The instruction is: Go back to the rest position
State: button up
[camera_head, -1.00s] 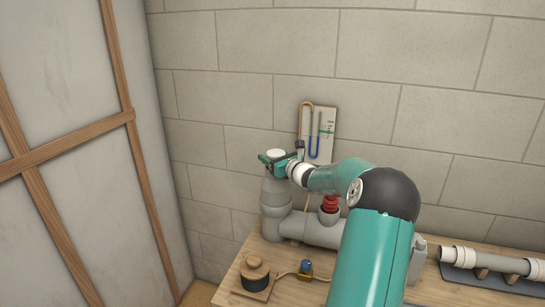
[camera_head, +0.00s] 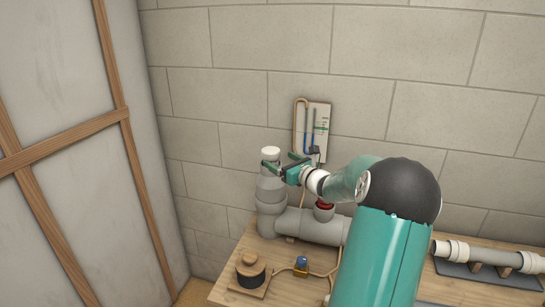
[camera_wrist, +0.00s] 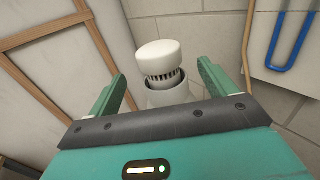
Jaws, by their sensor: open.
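My gripper (camera_head: 281,166) is open, its two teal fingers apart, with nothing between them touching either finger. In the wrist view my gripper (camera_wrist: 158,85) shows both fingers spread on either side of a white-capped vent (camera_wrist: 160,60), which lies beyond the fingertips. In the head view the white cap (camera_head: 271,153) tops a grey upright pipe (camera_head: 270,190), just left of the fingers. My arm reaches in from the lower right and hides part of the bench.
A grey horizontal pipe (camera_head: 309,228) with a red-topped fitting (camera_head: 324,206) runs across the wooden bench (camera_head: 232,291). A U-tube gauge board (camera_head: 312,118) hangs behind my gripper. A round wooden plug (camera_head: 250,266) and a blue-capped brass piece (camera_head: 301,264) stand in front. A pale pipe (camera_head: 480,258) lies right.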

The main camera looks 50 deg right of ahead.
jog(key=s, duration=0.5)
jog(key=shift+s+a, duration=0.3)
jog(key=shift+a, duration=0.05)
jog(key=w+a+n+g+y, duration=0.3)
jog(key=a+n, duration=0.5)
jog(key=a, duration=0.8)
jog(key=a+n+g+y, duration=0.5)
jog(key=a+n, duration=0.4)
jog(key=a, duration=0.8)
jog(key=s+a+n+g+h, duration=0.2)
jog(key=s+a+n+h, duration=0.1)
jog(key=s+a+n, duration=0.4)
jog(key=s+a+n+g+h, duration=0.2)
jog(key=s+a+n, duration=0.5)
jog(key=s+n, duration=0.6)
jog(key=shift+s+a+r+h, duration=0.25)
jog(key=shift+a+r+h, duration=0.05)
jog(key=shift+h, duration=0.3)
